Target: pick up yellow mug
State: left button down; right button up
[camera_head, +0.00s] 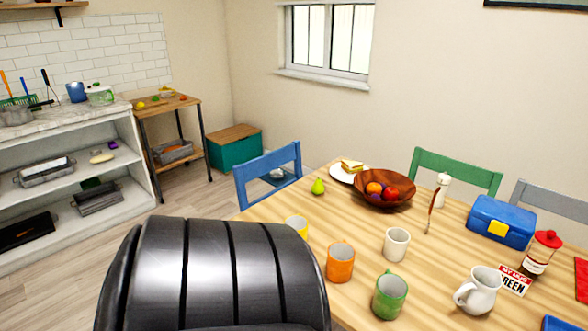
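The yellow mug (298,226) stands on the near left part of the wooden dining table (440,265). Only its upper part shows; a black ribbed shape in front hides its lower part. An orange mug (340,263) stands to its right and nearer. A white mug (397,244) stands farther right, and a green mug (390,296) is near the table's front. Neither of my grippers is in view.
The black ribbed shape (210,270), like a chair back, fills the lower left foreground.

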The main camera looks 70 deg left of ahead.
aim_at(300, 223)
jog(key=u, duration=2.4)
